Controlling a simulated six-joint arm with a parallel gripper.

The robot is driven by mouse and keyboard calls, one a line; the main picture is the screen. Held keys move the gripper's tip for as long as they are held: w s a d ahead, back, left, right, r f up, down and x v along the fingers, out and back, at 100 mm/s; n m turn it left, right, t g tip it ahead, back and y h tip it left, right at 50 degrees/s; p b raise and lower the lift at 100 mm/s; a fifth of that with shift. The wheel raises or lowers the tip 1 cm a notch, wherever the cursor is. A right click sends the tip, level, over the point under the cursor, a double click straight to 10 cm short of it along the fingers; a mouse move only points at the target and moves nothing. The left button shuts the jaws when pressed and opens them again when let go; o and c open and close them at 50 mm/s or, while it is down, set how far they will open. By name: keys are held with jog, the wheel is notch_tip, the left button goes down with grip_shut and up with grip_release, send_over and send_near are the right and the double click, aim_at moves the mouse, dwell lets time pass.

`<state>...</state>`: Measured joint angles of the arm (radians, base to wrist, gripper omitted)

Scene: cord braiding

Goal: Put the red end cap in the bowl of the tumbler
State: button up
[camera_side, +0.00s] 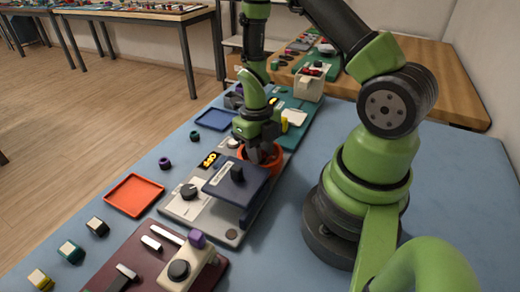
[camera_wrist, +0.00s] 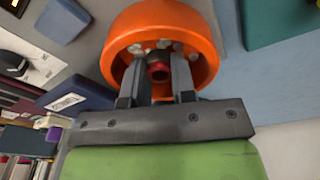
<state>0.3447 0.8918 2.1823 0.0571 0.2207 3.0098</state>
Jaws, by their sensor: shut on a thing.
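The tumbler's bowl (camera_side: 274,156) is round and orange. In the wrist view its open mouth (camera_wrist: 138,22) faces the camera, with several pale lumps inside. My gripper (camera_side: 254,158) is at the bowl in the side view, pointing down. In the wrist view its fingers (camera_wrist: 158,64) reach over the bowl's mouth. They are shut on the red end cap (camera_wrist: 158,71), a small red ring with a dark centre. The cap lies within the bowl's outline there; its height above the lumps is hard to tell. In the side view the cap is hidden.
A dark blue raised plate (camera_side: 236,182) stands close in front of the bowl. An orange-red tray (camera_side: 133,195) and a blue tray (camera_side: 213,119) lie to the left. Small caps and blocks line the table's left edge.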

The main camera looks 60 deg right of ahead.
jog(key=shift+f, duration=0.3)
dwell(0.4)
jog(key=o, duration=1)
jog(key=shift+c, duration=0.2)
jog(key=shift+r, duration=0.1)
notch_tip(320, 180, up, 11)
